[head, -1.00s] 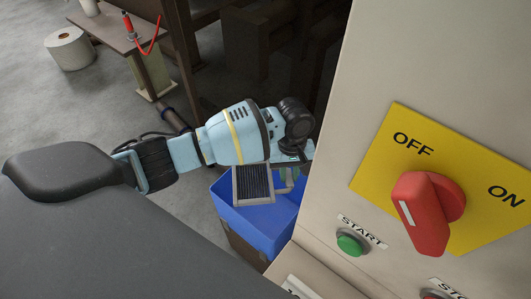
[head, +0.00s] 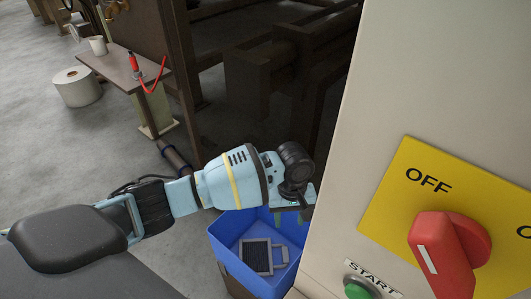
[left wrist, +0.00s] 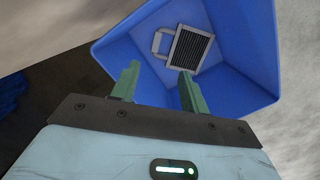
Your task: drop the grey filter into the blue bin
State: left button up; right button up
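The grey filter (head: 257,256) is a flat pleated panel in a light frame with a loop handle. It lies inside the blue bin (head: 225,236), and in the left wrist view it shows at the bottom of the bin (left wrist: 117,52), the filter (left wrist: 191,48) apart from my fingers. My left gripper (head: 307,205) is over the bin's far right part. In the left wrist view the green fingers of my left gripper (left wrist: 158,90) are spread with nothing between them. My right gripper is not in view.
A beige machine cabinet (head: 350,200) with a red switch (head: 447,252) and a green start button (head: 358,290) stands right beside the bin. A small table (head: 125,65) and a white paper roll (head: 77,86) are at the back left. Grey floor lies between.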

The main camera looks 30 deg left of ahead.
pick_arm(q)
notch_tip(320, 180, up, 8)
jog(key=p, duration=0.2)
jog(key=shift+w+a, duration=0.25)
jog(key=shift+a, duration=0.05)
jog(key=shift+f, duration=0.1)
dwell(0.4)
